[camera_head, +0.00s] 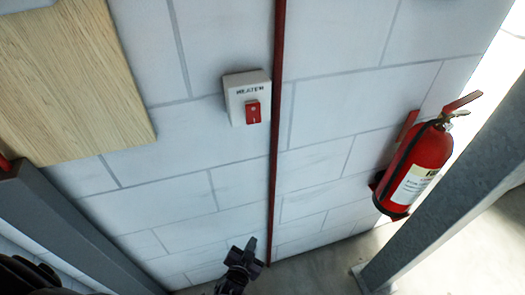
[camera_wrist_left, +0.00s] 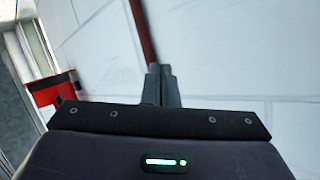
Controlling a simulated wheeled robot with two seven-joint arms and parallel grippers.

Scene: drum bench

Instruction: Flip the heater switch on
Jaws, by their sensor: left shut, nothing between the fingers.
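The heater switch is a white box (camera_head: 240,88) labelled HEATER, fixed to the white block wall, with a red rocker (camera_head: 253,112) on its lower front. My left gripper (camera_head: 250,245) is low in the head view, below the box and apart from it. It also shows in the left wrist view (camera_wrist_left: 161,72), with its two fingers together and nothing between them, pointing toward the wall. The heater switch is not visible in the left wrist view. My right gripper is not in view.
A red vertical pipe (camera_head: 277,120) runs down the wall just right of the switch box. A wooden board (camera_head: 75,80) is at upper left. A red fire extinguisher (camera_head: 416,165) hangs at right, behind a grey metal post (camera_head: 450,200). The wall around the switch is clear.

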